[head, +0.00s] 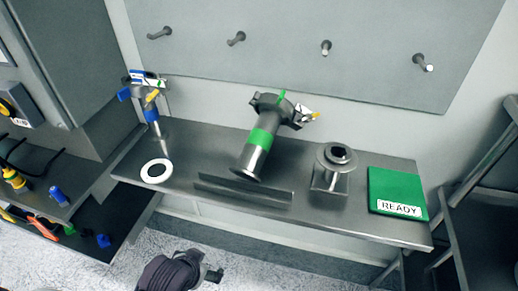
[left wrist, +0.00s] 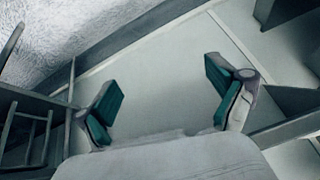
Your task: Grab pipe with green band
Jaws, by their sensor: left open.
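The pipe with the green band (head: 262,138) is a grey metal pipe in the middle of the steel shelf in the head view. It leans, with its flanged end low at the front and a dark clamp (head: 282,108) with a green lever at its upper end. My left gripper (left wrist: 163,82) shows in the left wrist view, open, with teal pads apart and nothing between them. The pipe does not show in that view. My right gripper is not in view.
The shelf (head: 215,150) also holds a blue-banded pipe (head: 152,116), a white ring (head: 156,171), a low metal rail (head: 243,192), a flanged fitting on a stand (head: 335,160) and a green READY pad (head: 396,190). Pegs stick out of the wall panel (head: 290,22) above. A cabinet (head: 70,50) stands left.

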